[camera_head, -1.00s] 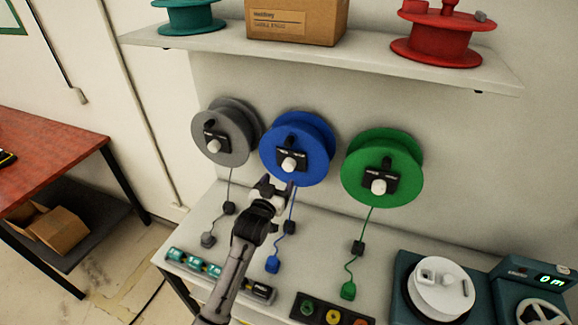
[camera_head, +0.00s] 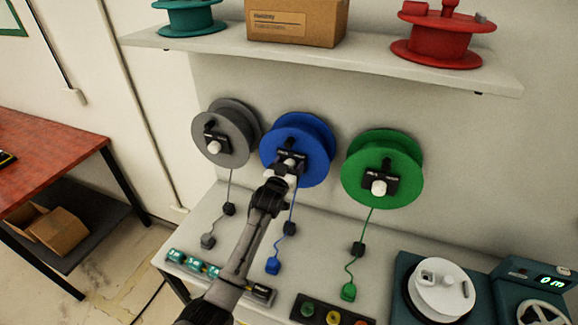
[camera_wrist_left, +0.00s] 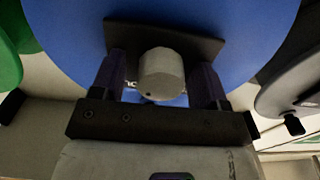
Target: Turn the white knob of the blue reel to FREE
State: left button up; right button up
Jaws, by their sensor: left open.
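The blue reel (camera_head: 305,142) is mounted on the wall between a grey reel and a green reel. Its white knob (camera_wrist_left: 161,74) sits on a black plate (camera_wrist_left: 190,42) at the reel's centre. In the head view my left gripper (camera_head: 286,170) is at the front of the blue reel and largely covers the knob. In the left wrist view the fingers of my left gripper (camera_wrist_left: 160,82) stand open on both sides of the knob. I cannot tell whether either finger touches it. My right gripper is not in view.
The grey reel (camera_head: 238,118) and green reel (camera_head: 362,180) flank the blue one closely. A shelf (camera_head: 350,68) with a cardboard box (camera_head: 296,20) and a red reel (camera_head: 437,40) is above. Cords with plugs hang below, over the white bench (camera_head: 325,255).

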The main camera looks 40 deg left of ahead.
pick_arm(q)
jog(key=c, duration=0.9)
